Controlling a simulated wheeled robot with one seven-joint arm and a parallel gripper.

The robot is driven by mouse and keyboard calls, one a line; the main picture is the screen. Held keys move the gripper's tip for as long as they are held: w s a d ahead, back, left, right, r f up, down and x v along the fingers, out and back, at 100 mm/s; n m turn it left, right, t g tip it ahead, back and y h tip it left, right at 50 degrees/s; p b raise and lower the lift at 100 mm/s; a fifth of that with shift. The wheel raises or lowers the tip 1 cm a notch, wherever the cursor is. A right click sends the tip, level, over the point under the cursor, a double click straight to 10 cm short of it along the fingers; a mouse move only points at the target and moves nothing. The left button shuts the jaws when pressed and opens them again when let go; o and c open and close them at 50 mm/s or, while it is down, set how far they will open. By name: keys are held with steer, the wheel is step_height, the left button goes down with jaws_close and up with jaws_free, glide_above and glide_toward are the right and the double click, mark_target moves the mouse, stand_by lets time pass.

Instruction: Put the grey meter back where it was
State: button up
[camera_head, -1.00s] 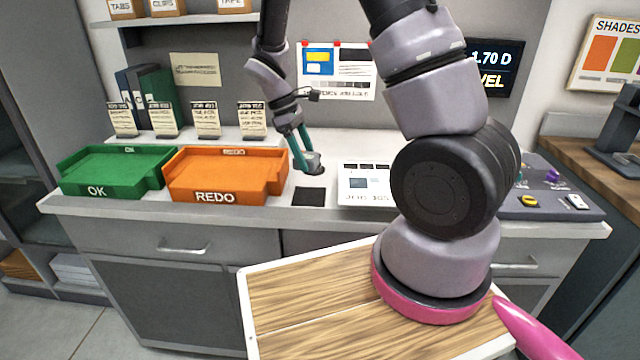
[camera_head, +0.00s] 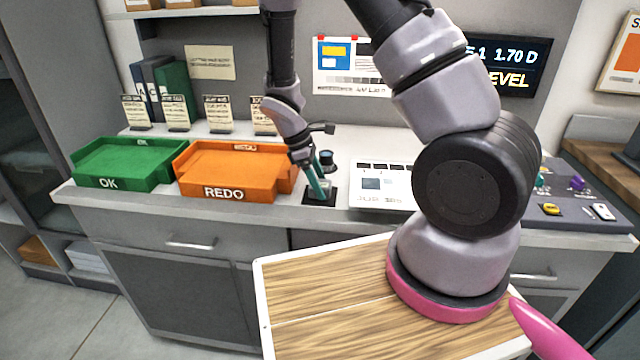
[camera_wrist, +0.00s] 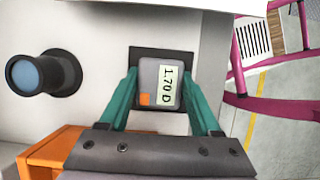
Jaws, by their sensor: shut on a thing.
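My gripper (camera_head: 321,188) has teal fingers and is shut on the grey meter (camera_wrist: 150,78). In the wrist view the meter is a small grey block with an orange square and a pale display reading "1.70 D", between both fingers (camera_wrist: 163,90). Behind it is a black square patch (camera_wrist: 186,59) on the white counter; its edges show around the meter. In the head view the fingers point down at this patch (camera_head: 312,201), and the meter is mostly hidden between them. I cannot tell if the meter touches the patch.
A black round post with a blue top (camera_wrist: 30,75) stands close beside the patch; it also shows in the head view (camera_head: 327,157). An orange REDO tray (camera_head: 228,187) and a green OK tray (camera_head: 125,165) stand left. A white chart board (camera_head: 378,190) lies right.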

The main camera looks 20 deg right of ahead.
steer(key=shift+f, duration=0.1)
steer(key=o, duration=1.4)
step_height(320, 180, up, 20)
steer(key=a+m+t+y, duration=0.1)
steer(key=a+m+y, duration=0.1)
steer(key=m, duration=0.2)
steer(key=s+d+r+m+t+y, duration=0.1)
steer(key=s+d+r+m+t, duration=0.1)
steer(key=s+r+m, duration=0.2)
steer(key=s+d+r+m+t+y, duration=0.1)
steer(key=s+d+r+m+t, duration=0.2)
steer(key=r, duration=0.5)
steer(key=s+d+r+m+t+y, duration=0.2)
steer(key=s+r+m+t, duration=0.1)
steer(key=s+r+m, duration=0.3)
steer(key=shift+s+d+r+m, duration=0.1)
steer(key=shift+d+r+m, duration=0.25)
steer(key=shift+r, duration=0.1)
